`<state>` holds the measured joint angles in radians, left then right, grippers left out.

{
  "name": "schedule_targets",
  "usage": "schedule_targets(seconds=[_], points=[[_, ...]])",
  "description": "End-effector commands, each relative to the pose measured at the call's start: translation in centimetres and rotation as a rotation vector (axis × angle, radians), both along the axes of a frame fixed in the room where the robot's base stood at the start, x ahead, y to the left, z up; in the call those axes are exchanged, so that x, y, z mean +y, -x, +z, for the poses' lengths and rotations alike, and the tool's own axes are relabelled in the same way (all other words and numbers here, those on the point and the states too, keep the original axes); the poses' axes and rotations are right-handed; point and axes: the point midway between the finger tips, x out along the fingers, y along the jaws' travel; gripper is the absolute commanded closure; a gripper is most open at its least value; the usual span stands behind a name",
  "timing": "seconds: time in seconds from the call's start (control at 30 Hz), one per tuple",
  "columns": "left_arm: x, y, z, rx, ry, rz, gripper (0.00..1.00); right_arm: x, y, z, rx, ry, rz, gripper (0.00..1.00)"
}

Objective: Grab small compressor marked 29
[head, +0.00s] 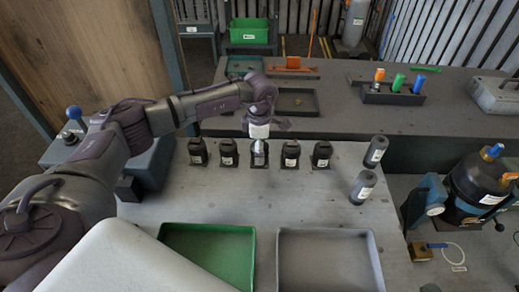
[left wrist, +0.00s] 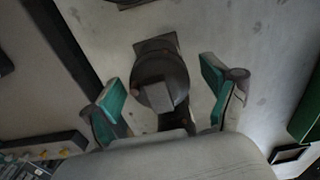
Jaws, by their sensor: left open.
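Several small black compressors with white labels stand upright in a row on the grey table; the label numbers are too small to read, so I cannot tell which is 29. My left gripper (head: 259,146) is over the middle compressor (head: 260,160), partly hiding it. In the left wrist view the gripper (left wrist: 166,92) is open, its teal-padded fingers on either side of a dark round compressor (left wrist: 150,68) on a square base. Gaps show between the pads and its body. My right gripper is not in view.
Neighbouring compressors (head: 228,153) and (head: 291,155) another stand close on both sides. Two dark cylinders (head: 376,151) stand at the right. A green tray (head: 252,240) and a grey tray (head: 282,250) lie in front. Table between row and trays is clear.

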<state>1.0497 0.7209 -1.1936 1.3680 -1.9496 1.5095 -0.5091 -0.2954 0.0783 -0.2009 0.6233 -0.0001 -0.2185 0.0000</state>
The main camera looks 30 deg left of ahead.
Motion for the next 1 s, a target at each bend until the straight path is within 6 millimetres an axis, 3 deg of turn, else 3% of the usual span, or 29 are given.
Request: schedule_targets(seconds=[0.3,0.8,1.0], points=[[-0.04,0.00,-0.66,0.000,0.000,-0.001,0.16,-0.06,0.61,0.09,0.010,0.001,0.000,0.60],[-0.01,0.00,-0.62,0.000,0.000,0.000,0.99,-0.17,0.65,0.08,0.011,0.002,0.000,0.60],[-0.03,-0.08,-0.47,-0.003,0.001,0.000,1.00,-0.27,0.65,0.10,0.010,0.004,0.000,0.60]])
